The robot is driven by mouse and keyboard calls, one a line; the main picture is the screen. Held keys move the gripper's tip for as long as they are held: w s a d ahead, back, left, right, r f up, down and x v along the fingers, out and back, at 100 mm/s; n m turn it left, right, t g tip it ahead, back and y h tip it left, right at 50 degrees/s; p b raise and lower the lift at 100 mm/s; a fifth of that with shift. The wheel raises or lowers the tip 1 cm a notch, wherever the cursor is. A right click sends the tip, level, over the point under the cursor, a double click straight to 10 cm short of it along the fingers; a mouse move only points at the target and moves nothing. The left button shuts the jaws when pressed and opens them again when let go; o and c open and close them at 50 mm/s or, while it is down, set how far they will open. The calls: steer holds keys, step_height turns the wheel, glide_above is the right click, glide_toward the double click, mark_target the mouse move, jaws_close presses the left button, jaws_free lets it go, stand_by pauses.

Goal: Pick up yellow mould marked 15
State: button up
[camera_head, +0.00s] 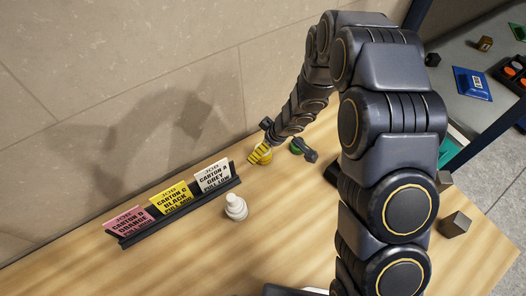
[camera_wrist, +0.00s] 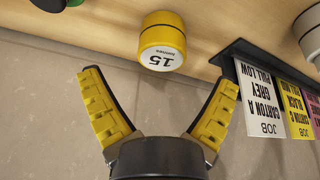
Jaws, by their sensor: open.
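The yellow mould marked 15 (camera_wrist: 162,40) stands on the wooden table in the wrist view. In the head view my gripper (camera_head: 262,153) is at the back of the table by the wall; the mould cannot be clearly told apart from the yellow fingers there.
A dark rack (camera_head: 127,241) with pink, yellow and white job cards stands along the wall to the left. A white bottle-like object (camera_head: 236,207) stands in front of it. A dark-and-green object (camera_head: 303,148) is just right of my gripper. Dark blocks (camera_head: 455,224) lie at the right.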

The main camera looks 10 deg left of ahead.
steer(key=shift+s+x, duration=0.1)
steer(key=shift+x, duration=1.05)
steer(key=shift+s+x, duration=0.15)
steer(key=shift+x, duration=0.95)
steer(key=shift+w+f, duration=0.15)
steer(key=shift+f, duration=0.25)
steer(key=c, duration=1.2)
